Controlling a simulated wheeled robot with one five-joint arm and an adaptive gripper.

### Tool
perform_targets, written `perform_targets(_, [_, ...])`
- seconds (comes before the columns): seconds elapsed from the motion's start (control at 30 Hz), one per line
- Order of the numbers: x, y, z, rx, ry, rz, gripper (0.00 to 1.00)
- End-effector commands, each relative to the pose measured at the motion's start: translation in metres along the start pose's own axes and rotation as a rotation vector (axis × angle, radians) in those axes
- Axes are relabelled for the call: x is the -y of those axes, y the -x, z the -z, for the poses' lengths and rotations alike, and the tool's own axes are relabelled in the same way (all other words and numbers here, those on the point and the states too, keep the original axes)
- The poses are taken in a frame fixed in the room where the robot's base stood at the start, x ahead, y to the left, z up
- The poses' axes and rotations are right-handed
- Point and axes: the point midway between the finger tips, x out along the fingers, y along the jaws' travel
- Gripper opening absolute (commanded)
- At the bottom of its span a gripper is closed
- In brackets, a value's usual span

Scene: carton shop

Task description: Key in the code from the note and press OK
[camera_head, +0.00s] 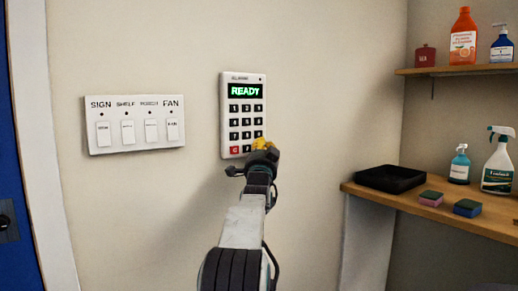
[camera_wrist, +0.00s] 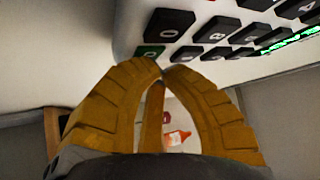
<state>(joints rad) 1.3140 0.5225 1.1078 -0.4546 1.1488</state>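The white keypad (camera_head: 243,116) is on the wall, its green screen (camera_head: 245,91) reading READY. It has several dark keys and a red key (camera_head: 234,150) at lower left. My gripper (camera_head: 264,145) is at the keypad's lower right corner and hides the key there. In the wrist view, my yellow fingers (camera_wrist: 161,70) meet at the tips, shut with nothing held. The tips are close to the green key (camera_wrist: 148,52), beside the 0 key (camera_wrist: 171,22); I cannot tell whether they touch it. No note with a code is in view.
A switch panel (camera_head: 134,122) labelled SIGN, SHELF, PORCH and FAN is left of the keypad. At right, a lower shelf (camera_head: 450,212) holds a black tray (camera_head: 390,179), two sponges and two bottles. An upper shelf (camera_head: 452,70) holds bottles and a red jar. A blue door (camera_head: 14,165) is far left.

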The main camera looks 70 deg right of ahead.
Motion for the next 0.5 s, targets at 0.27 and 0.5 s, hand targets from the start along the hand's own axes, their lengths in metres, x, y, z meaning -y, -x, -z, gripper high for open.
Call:
perform_targets(0.27, [-0.0001, 0.0002, -0.0003, 0.000, 0.000, 0.000, 0.00])
perform_targets(0.5, [-0.0010, 0.0039, 0.0020, -0.003, 0.000, 0.000, 0.00])
